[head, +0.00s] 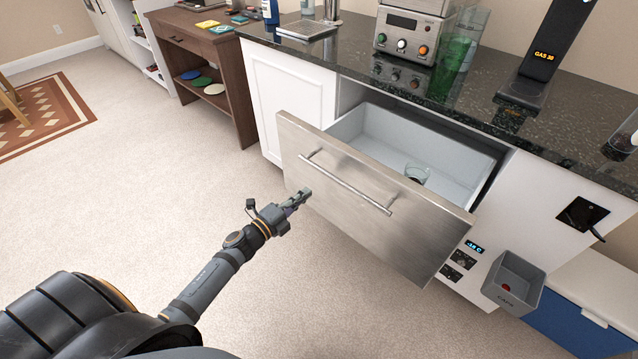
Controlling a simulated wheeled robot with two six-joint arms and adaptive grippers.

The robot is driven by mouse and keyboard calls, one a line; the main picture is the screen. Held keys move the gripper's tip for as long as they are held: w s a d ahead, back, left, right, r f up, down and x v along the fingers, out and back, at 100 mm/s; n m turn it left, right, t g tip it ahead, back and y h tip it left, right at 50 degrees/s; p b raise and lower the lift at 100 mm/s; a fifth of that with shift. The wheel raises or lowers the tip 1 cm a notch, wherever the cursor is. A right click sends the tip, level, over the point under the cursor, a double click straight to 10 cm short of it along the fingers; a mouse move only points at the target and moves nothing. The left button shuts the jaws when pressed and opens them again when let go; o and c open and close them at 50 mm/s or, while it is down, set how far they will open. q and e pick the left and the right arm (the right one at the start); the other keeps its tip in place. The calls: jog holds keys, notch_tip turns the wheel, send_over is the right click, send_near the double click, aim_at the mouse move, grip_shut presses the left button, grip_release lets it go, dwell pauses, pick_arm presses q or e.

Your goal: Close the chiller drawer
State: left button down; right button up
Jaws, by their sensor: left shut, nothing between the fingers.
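The chiller drawer (350,215) is pulled out from the counter, with a brushed steel front and a grey inner bin. Its bar handle (345,183) runs across the front. A small clear glass (417,173) stands inside the bin. My left gripper (305,193) is shut and empty, just in front of the left part of the drawer front, below the handle's left end. I cannot tell whether its tips touch the steel. My right gripper is not in view.
The dark stone counter (590,115) above holds a steel machine (409,30) and a green glass (448,68). A grey caps bin (514,283) hangs right of the drawer. A wooden shelf unit (223,112) stands left. The carpet (150,170) before the drawer is clear.

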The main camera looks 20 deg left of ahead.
pick_arm(q)
jog(key=shift+x, duration=3.4)
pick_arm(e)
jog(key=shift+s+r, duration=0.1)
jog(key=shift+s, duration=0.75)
pick_arm(q)
jog(key=shift+w, duration=0.1)
